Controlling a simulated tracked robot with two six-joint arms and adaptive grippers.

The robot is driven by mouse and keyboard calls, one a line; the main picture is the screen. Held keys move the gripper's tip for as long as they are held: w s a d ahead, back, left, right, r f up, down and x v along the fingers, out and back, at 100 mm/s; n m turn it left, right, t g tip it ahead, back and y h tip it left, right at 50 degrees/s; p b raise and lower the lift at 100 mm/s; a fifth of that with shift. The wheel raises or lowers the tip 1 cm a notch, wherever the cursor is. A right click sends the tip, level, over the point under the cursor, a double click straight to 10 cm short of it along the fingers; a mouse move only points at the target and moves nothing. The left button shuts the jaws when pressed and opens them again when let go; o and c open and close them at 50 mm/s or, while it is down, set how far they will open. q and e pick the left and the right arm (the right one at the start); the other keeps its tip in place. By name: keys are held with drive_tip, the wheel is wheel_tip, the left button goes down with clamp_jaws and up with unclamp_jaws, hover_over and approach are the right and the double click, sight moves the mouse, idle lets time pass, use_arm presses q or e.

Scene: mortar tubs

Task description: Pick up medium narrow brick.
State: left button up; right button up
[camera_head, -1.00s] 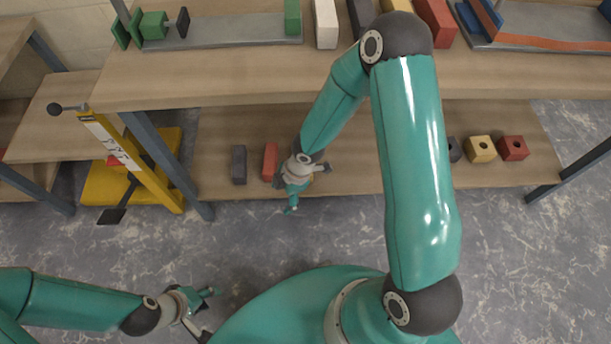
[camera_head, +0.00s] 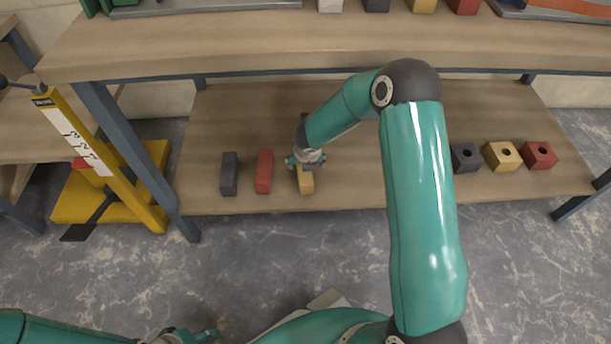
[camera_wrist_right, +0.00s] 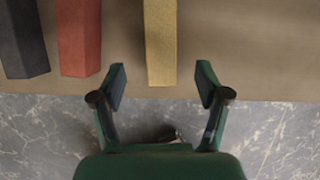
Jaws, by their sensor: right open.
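Three narrow bricks lie side by side on the lower shelf: a dark grey one (camera_head: 229,174), a red one (camera_head: 264,172) and a yellow one (camera_head: 306,184). In the right wrist view, the yellow brick (camera_wrist_right: 160,40) has its near end between the fingertips, with the red (camera_wrist_right: 78,38) and dark grey (camera_wrist_right: 22,40) bricks to its left. My right gripper (camera_head: 305,163) is open over the yellow brick and hides its far part. Its fingers (camera_wrist_right: 162,84) show a gap on both sides. My left gripper (camera_head: 192,336) is at the bottom edge, partly cut off.
The lower shelf (camera_head: 360,190) is bare around the bricks. Dark, yellow and red blocks with holes (camera_head: 503,155) stand to the right. The upper shelf (camera_head: 230,45) overhangs the back. A yellow pallet-jack-like stand (camera_head: 100,170) is beside the left shelf leg.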

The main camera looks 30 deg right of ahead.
drive_tip(key=b+x, duration=0.1)
drive_tip(key=x, duration=0.4)
drive_tip(key=shift+r, duration=0.1)
drive_tip(key=shift+b+x, duration=1.2)
drive_tip(key=shift+x, duration=1.4)
drive_tip(key=shift+d, duration=0.2)
drive_tip(key=shift+w+r, duration=0.1)
drive_tip(key=shift+r, duration=0.05)
clamp_jaws()
